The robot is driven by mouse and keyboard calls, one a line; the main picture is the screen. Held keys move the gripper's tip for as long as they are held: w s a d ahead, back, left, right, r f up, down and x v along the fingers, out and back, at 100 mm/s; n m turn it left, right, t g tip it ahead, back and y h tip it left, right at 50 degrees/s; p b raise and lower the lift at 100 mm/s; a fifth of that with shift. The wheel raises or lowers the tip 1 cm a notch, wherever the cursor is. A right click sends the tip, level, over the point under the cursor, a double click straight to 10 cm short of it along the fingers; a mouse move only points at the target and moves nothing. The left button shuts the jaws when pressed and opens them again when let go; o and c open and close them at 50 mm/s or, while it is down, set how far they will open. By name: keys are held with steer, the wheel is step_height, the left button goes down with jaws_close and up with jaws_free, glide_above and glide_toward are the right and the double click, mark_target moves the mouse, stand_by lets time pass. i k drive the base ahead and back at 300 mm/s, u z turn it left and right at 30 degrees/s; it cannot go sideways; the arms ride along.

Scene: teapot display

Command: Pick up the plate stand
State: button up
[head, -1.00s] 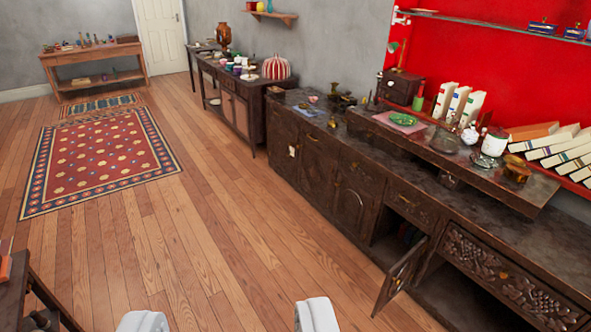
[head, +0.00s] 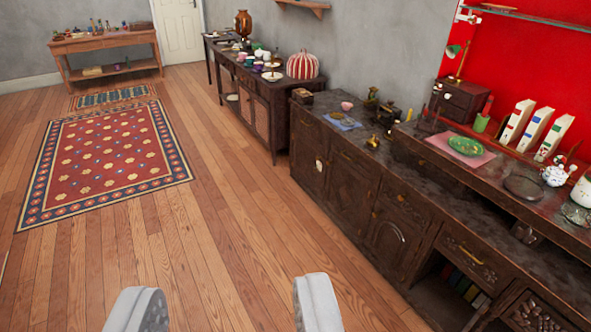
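My gripper (head: 229,290) shows as two pale grey fingers at the bottom edge of the head view. The fingers are wide apart with only wooden floor visible between them, so it is open and empty. I cannot pick out a plate stand for certain. A dark round dish (head: 522,187) lies nearer on the same shelf. The sideboard is well away from my gripper, to the right.
The carved dark sideboard (head: 345,179) runs along the right. A farther dark table (head: 258,118) holds cups and a striped dome (head: 302,64). A wooden table (head: 110,42) stands at the back left. A red rug (head: 108,158) lies on the open floor.

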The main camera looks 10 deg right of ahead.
mark_target(427, 127)
steer(key=z, duration=0.05)
steer(key=i, duration=1.4)
steer(key=z, duration=0.65)
steer(key=i, duration=1.5)
steer(key=z, duration=1.3)
steer(key=i, duration=1)
steer(key=z, duration=0.45)
